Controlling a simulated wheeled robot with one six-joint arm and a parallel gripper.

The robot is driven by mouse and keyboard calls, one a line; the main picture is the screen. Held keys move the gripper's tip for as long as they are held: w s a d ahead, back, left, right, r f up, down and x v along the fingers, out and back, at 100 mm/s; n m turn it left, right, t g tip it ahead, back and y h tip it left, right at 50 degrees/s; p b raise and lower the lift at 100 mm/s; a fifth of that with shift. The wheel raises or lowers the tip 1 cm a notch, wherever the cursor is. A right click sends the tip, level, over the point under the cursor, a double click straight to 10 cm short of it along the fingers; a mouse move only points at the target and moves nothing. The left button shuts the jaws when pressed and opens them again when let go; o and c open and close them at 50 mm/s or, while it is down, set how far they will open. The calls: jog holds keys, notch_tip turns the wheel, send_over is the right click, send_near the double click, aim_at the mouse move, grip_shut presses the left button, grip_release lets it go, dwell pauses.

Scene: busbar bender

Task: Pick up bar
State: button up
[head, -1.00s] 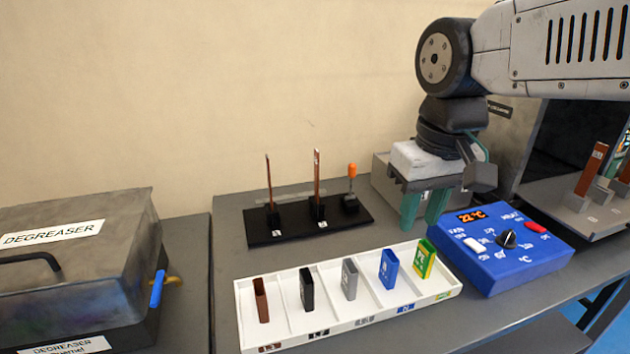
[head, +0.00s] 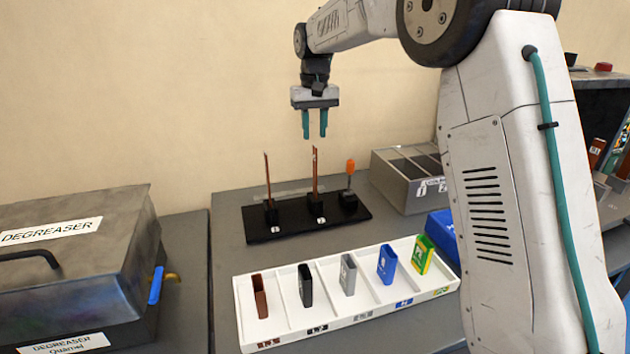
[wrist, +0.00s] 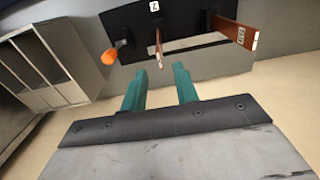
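Two thin copper-coloured bars, a left bar (head: 267,180) and a right bar (head: 315,174), stand upright in a black stand (head: 290,228) near the wall. My gripper (head: 314,137) points down with its two green fingers apart and empty, just above the right bar's top end. In the wrist view, that bar (wrist: 158,46) lines up with the gap between the fingertips (wrist: 158,80), a little beyond them. The other bar (wrist: 238,33) is off to the right there, with a label near its end.
An orange-handled tool (head: 350,168) stands at the stand's right end. A white tray (head: 334,323) with several coloured pieces lies in front. A grey divided box (head: 400,190) is behind right, a degreaser tank (head: 80,262) left. A blue control box (head: 441,228) is partly hidden by my arm.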

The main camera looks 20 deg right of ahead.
aim_at(315, 147)
notch_tip(315, 147, down, 8)
jog(key=shift+s+r, duration=0.15)
jog(key=shift+r, duration=0.05)
grip_shut()
